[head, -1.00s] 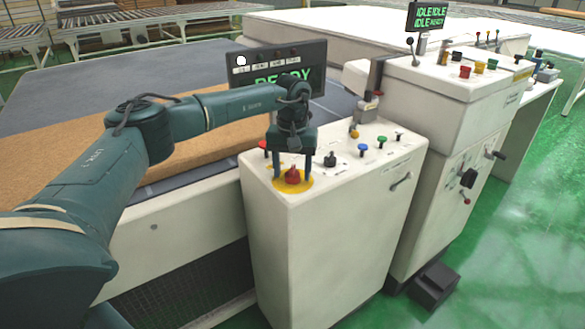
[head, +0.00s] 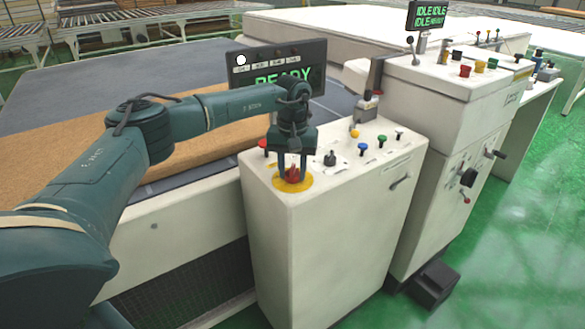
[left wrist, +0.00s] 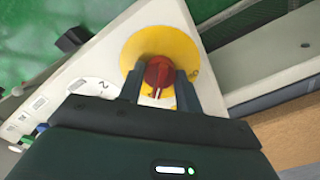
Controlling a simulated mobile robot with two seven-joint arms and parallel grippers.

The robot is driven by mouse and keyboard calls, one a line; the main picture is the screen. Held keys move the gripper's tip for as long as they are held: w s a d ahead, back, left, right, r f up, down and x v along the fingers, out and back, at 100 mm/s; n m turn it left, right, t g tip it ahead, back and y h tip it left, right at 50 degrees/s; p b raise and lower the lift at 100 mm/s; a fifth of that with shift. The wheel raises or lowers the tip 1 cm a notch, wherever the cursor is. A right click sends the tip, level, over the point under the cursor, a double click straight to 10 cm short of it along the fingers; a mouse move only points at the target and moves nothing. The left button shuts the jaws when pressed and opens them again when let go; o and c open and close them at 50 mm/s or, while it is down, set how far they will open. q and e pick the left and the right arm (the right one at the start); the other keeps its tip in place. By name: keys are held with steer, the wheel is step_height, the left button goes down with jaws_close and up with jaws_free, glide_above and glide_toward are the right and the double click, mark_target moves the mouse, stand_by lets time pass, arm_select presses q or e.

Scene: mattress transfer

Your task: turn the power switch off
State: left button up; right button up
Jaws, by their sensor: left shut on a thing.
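The power switch is a red rotary knob (head: 292,174) on a round yellow plate (head: 309,184), on the top of the near white control cabinet (head: 330,240). My left gripper (head: 292,178) points down over the plate from above. Its two fingers are shut on the red knob, one on each side. The left wrist view shows the knob (left wrist: 158,75) between the fingertips, with a white mark on its lower part. The yellow plate (left wrist: 135,50) surrounds it. My right gripper is in neither current view.
Next to the knob stand a black selector (head: 330,159) and blue (head: 362,149), green (head: 381,141) and yellow (head: 355,133) buttons. A display (head: 280,75) reading READY stands behind the arm. A brown mattress-like slab (head: 60,160) lies on the grey bed.

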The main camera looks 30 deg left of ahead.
steer(key=shift+r, duration=0.1)
arm_select(q)
steer(key=n+p, duration=0.1)
steer(key=n, duration=0.2)
steer(key=shift+r+n, duration=0.1)
steer(key=shift+n, duration=0.3)
steer(key=n+p, duration=0.1)
steer(key=n, duration=0.1)
steer(key=shift+n, duration=0.4)
steer(key=n, duration=0.3)
steer(key=shift+n+p, duration=0.3)
steer(key=shift+p, duration=0.1)
steer(key=n, duration=0.3)
steer(key=shift+n+p, duration=0.3)
steer(key=shift+p, duration=0.05)
steer(key=n, duration=0.2)
steer(key=shift+n, duration=0.4)
steer(key=shift+n+p, duration=0.3)
steer(key=shift+n, duration=0.3)
arm_select(e)
steer(key=shift+s+d+r+h, duration=0.2)
steer(key=shift+d+r+h, duration=0.1)
steer(key=shift+d+r, duration=0.3)
arm_select(q)
steer(key=shift+w, duration=0.1)
arm_select(e)
steer(key=shift+f+g, duration=0.1)
steer(key=shift+g, duration=0.2)
arm_select(q)
steer(key=o, duration=1)
